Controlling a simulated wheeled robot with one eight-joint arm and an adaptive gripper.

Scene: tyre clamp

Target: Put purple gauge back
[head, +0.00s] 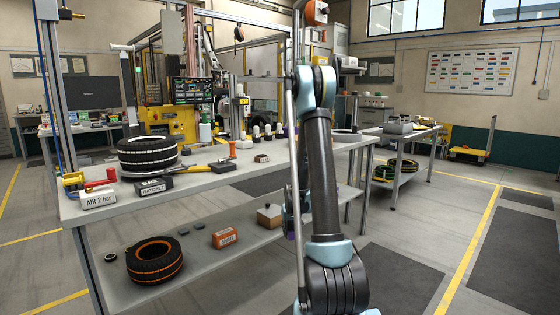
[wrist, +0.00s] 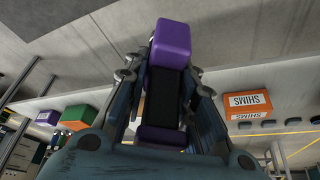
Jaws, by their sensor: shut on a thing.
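The purple gauge (wrist: 171,42) is in the wrist view, a long piece with a purple block at each end and a dark middle. My gripper (wrist: 158,90) is shut on it, with the fingers on both sides of the dark middle. The far purple end sticks out past the fingertips. In the head view my gripper is mostly hidden behind my arm, beside the workbench (head: 225,182), and the gauge is not clearly seen there. Where the gauge belongs cannot be told from these views.
A tyre (head: 148,155), a ratchet box (head: 154,187) and an air sign (head: 99,199) stand on the bench. Several white-topped pieces stand at its back right. The lower shelf holds an orange-banded tyre (head: 154,260). A shims box (wrist: 247,105) shows in the wrist view.

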